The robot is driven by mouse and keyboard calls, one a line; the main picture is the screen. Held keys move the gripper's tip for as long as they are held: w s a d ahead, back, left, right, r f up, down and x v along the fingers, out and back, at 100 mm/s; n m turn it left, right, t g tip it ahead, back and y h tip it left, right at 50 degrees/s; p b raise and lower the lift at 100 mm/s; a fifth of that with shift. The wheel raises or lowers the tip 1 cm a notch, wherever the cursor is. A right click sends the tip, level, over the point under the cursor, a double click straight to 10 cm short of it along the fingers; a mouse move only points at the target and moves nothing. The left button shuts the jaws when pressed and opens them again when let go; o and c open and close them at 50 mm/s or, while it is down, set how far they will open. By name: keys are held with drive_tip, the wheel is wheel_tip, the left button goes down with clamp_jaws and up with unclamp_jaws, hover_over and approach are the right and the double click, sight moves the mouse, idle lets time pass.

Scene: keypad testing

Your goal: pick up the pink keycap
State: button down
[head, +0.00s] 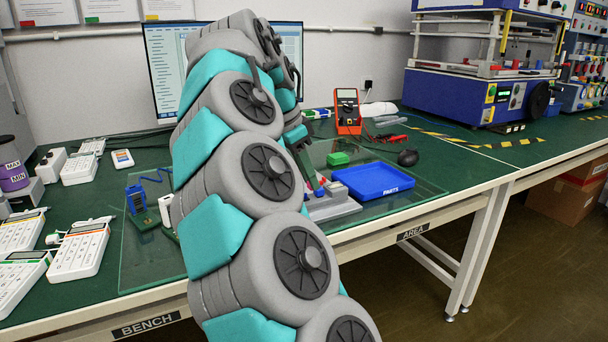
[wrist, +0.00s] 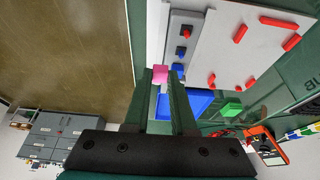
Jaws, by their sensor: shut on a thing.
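The pink keycap (wrist: 159,72) is between the fingertips of my gripper (wrist: 162,76) in the wrist view. My gripper is shut on it. In the head view my arm hides most of the gripper, and I cannot make out the pink keycap there. A grey fixture (head: 335,208) stands just beyond the arm on the glass mat. Whether the pink keycap still touches the fixture is hard to tell.
A blue PARTS tray (head: 385,187) lies right of the fixture, with a green block (head: 338,158) behind it. An orange multimeter (head: 348,112) stands farther back. White keypad devices (head: 80,252) cover the bench's left side. The bench's front edge runs close by.

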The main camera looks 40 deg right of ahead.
drive_tip(key=s+a+r+b, duration=0.1)
drive_tip(key=s+a+b, duration=0.15)
drive_tip(key=s, duration=0.95)
drive_tip(key=r+p, duration=0.2)
drive_tip(key=r, duration=0.1)
drive_tip(key=r+p, duration=0.1)
drive_tip(key=r, duration=0.1)
drive_tip(key=shift+s+a+r, duration=0.1)
drive_tip(key=shift+s+r, duration=0.05)
drive_tip(key=shift+s, duration=0.2)
